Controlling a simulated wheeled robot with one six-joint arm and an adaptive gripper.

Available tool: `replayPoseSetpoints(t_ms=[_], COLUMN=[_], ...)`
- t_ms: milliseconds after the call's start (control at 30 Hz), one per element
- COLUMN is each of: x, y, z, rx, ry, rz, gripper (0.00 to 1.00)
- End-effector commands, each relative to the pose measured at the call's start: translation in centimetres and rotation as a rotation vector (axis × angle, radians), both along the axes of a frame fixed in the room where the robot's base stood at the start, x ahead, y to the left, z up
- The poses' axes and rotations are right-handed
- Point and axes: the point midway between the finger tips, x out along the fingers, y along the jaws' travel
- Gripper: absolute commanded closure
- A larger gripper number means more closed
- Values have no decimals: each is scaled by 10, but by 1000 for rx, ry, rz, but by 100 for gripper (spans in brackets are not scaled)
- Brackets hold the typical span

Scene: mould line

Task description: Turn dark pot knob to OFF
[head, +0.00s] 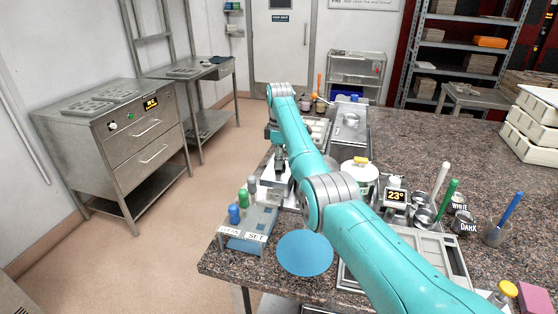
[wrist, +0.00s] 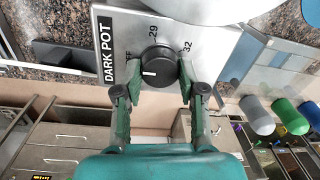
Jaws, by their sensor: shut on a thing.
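The dark pot knob (wrist: 162,75) is black and round with a white pointer line. It sits on a grey panel (wrist: 215,45) lettered DARK POT, with marks 29, 32 and a partly hidden one ending in FF. The pointer faces left in the wrist view, near the FF mark. My gripper (wrist: 159,66) is shut on the knob, one finger on each side. In the head view my gripper (head: 280,165) reaches down at the bench's left edge. The knob is hidden there.
A white pot (head: 359,178) and a blue round mat (head: 305,254) are nearby on the granite bench. Open floor (head: 185,220) lies left of the bench.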

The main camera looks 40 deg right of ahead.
Motion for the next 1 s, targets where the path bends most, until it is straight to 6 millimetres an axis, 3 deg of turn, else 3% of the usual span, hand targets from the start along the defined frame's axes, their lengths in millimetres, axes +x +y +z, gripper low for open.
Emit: replayPoseSetpoints(t_ms=[67,100,200,633,1000], x=[0,0,0,1,3], y=[0,0,0,0,-3], z=[-1,-1,-1,9,77], rx=[0,0,-1,-1,-1], ry=[1,1,1,-2,-1], rz=[0,0,0,-1,-1], gripper=[95,58,35,35,35])
